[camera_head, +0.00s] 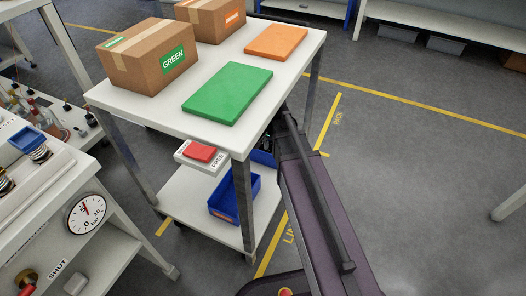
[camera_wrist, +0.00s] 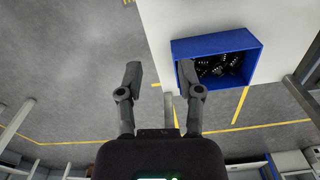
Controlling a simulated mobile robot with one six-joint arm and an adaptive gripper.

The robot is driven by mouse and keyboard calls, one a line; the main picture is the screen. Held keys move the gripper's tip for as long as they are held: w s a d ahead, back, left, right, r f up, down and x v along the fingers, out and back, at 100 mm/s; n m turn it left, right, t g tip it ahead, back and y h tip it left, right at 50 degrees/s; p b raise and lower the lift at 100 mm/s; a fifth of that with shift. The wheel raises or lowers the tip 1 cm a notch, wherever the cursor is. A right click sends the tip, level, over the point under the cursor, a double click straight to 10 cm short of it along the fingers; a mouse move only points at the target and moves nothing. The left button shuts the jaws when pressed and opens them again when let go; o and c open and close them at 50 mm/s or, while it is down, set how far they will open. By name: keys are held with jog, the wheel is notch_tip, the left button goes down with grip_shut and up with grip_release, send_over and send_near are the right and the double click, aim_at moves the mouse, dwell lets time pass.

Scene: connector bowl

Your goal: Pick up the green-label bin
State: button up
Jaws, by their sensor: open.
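No bin with a green label can be made out. A blue bin (camera_head: 228,207) with an orange label stands on the cart's lower shelf in the head view. Part of a second blue bin (camera_head: 264,158) shows behind the cart leg and my arm; its label is not visible. In the wrist view a blue bin (camera_wrist: 208,44) holding small black parts sits on a white surface, right of and beyond my fingers; I cannot tell which bin it is. My gripper (camera_wrist: 160,80) is open and empty, its right fingertip overlapping the bin's near left corner in the picture. The head view mostly hides it.
The cart top (camera_head: 168,115) carries a cardboard box labelled GREEN (camera_head: 150,62), another box (camera_head: 212,18), a green mat (camera_head: 228,92) and an orange mat (camera_head: 276,41). A cart leg (camera_head: 243,200) stands beside my arm. A bench with a gauge (camera_head: 87,213) is left.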

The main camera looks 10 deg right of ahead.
jog(key=w+a+f+m+b, duration=0.1)
jog(key=w+f+m, duration=0.1)
jog(key=w+m, duration=0.5)
jog(key=w+a+f+m+b, duration=0.2)
jog(key=w+m, duration=0.6)
jog(key=m, duration=0.1)
jog(key=shift+w, duration=0.2)
jog(key=shift+f+b, duration=0.1)
jog(key=shift+b, duration=0.3)
jog(key=b, duration=0.8)
send_over(262, 156)
jog(key=w+a, duration=0.2)
notch_tip(262, 156, down, 8)
jog(key=shift+s+f, duration=0.15)
jog(key=shift+f, duration=0.05)
jog(key=shift+d+f+b, duration=0.15)
jog(key=shift+f+b, duration=2.45)
jog(key=shift+b, duration=0.2)
grip_shut()
